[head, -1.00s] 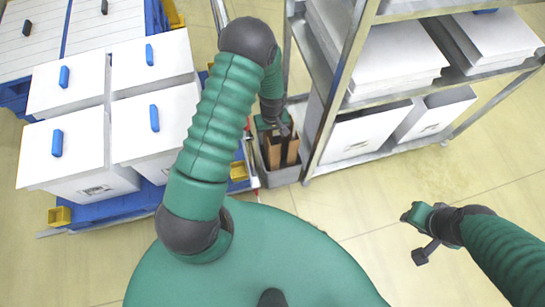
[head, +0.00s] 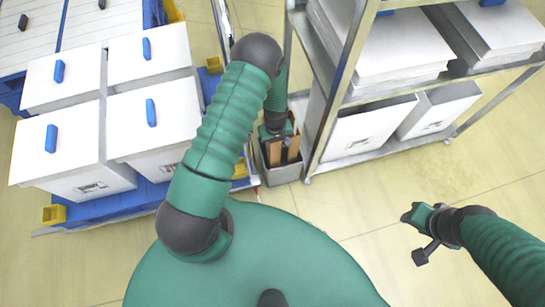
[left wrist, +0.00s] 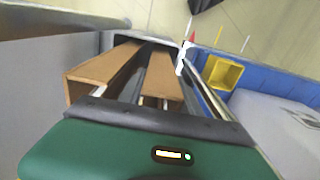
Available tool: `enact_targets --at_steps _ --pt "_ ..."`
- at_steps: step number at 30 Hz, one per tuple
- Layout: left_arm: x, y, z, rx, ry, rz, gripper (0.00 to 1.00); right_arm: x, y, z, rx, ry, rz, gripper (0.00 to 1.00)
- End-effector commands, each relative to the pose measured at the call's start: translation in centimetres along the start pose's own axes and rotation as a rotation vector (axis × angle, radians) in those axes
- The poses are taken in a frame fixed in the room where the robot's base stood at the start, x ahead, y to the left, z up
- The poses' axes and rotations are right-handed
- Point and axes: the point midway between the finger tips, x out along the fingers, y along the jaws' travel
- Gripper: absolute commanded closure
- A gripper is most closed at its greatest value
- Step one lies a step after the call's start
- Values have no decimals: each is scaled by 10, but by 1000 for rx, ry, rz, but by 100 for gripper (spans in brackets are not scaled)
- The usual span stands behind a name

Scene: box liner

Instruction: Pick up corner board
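Brown corner boards (head: 292,149) stand in a grey bin (head: 284,175) beside the shelf rack. In the left wrist view two brown boards (left wrist: 160,78) show side by side in the bin, running away from the camera. My left gripper (head: 276,134) is over the bin, close to the boards' upper ends. Its green body fills the bottom of the left wrist view. Its fingertips are not clear, so I cannot tell if they touch a board. My right gripper (head: 418,214) is over bare floor at the right, away from the boards, with nothing visible in it.
A metal shelf rack (head: 322,115) with white boxes (head: 368,128) stands just right of the bin. A blue pallet cart (head: 150,193) with white lidded boxes (head: 60,140) stands to the left. A yellow bracket (left wrist: 224,72) shows beside the bin. The floor at right is clear.

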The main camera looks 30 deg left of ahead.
Motion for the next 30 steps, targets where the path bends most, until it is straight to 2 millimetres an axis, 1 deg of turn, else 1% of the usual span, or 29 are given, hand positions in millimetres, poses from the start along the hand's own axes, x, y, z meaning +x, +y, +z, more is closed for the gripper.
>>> enact_targets --at_steps 1,6,9,19,22,23,26,30 --pt "0 0 0 0 0 0 67 0 0 0 0 0 0 64" --pt "0 0 0 0 0 0 90 0 0 0 0 0 0 64" --pt "0 0 0 0 0 0 100 0 0 0 0 0 0 64" --pt "0 0 0 0 0 0 100 0 0 0 0 0 0 64" --pt "-6 0 0 0 1 1 100 -3 0 -1 0 0 0 64" --pt "-10 0 -1 0 1 1 100 -5 0 -1 0 0 0 64" --pt "-33 1 -1 0 3 2 100 -14 0 -3 0 0 0 64" --pt "-69 1 -1 1 3 2 100 -26 0 -6 0 0 0 64"
